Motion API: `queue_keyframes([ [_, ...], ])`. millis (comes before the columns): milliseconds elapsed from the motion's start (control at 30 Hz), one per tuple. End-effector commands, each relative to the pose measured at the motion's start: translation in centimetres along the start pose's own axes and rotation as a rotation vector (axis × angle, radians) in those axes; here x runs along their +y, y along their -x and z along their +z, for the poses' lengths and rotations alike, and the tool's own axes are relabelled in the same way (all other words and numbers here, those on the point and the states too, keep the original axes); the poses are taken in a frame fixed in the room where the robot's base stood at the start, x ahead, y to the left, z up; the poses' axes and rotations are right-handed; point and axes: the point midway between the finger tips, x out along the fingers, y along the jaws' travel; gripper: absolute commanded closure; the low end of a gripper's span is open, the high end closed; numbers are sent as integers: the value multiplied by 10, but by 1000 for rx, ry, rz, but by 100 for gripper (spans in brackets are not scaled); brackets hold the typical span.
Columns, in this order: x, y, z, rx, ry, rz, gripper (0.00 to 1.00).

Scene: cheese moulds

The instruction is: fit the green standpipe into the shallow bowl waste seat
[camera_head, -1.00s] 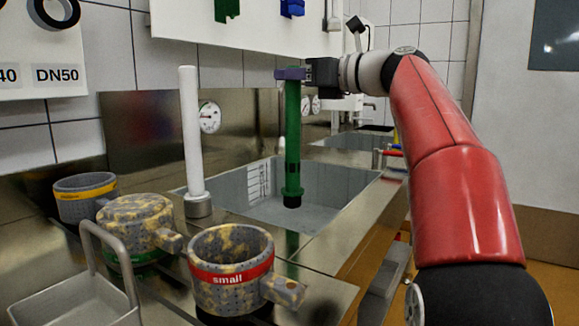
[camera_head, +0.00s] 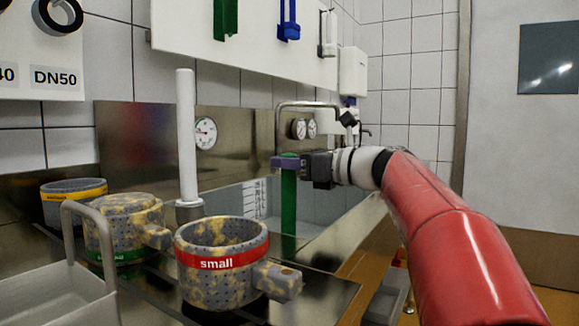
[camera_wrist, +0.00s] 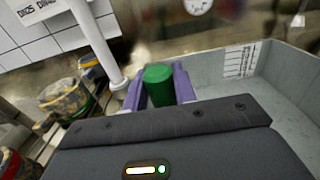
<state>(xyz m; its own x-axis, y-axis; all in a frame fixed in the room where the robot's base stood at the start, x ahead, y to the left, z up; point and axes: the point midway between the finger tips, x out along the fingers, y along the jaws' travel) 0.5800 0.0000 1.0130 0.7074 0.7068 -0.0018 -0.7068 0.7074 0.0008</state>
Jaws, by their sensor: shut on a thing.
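The green standpipe (camera_head: 288,205) is upright at the near bowl in the head view. Its lower end is hidden behind the bowl's front rim. My gripper (camera_head: 286,162) is shut on it near its top, with purple fingers on either side. In the wrist view the green top (camera_wrist: 159,86) sits between the purple fingers of my gripper (camera_wrist: 160,92). The bowl (camera_head: 325,203) has grey walls and a printed scale on its inner side, which also shows in the wrist view (camera_wrist: 285,95). The waste seat is not visible, so I cannot tell whether the pipe touches it.
A white upright pipe (camera_head: 187,135) stands left of the bowl. A small mould (camera_head: 222,285) with a red band, other moulds and a grey handled tray (camera_head: 60,290) stand at the front left. A tap (camera_head: 309,106) arches behind my gripper. Gauges hang on the back panel.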

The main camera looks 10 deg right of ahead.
Motion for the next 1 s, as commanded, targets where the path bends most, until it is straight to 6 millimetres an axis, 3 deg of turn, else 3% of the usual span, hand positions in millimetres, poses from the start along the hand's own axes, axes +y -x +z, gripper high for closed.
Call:
queue_keyframes([
  [233,0,0,-1,0,1,0,100],
  [267,0,0,-2,0,1,0,71],
  [433,0,0,-1,0,1,0,51],
  [767,0,0,3,0,1,0,51],
  [1000,-1,40,2,1,1,-5,51],
])
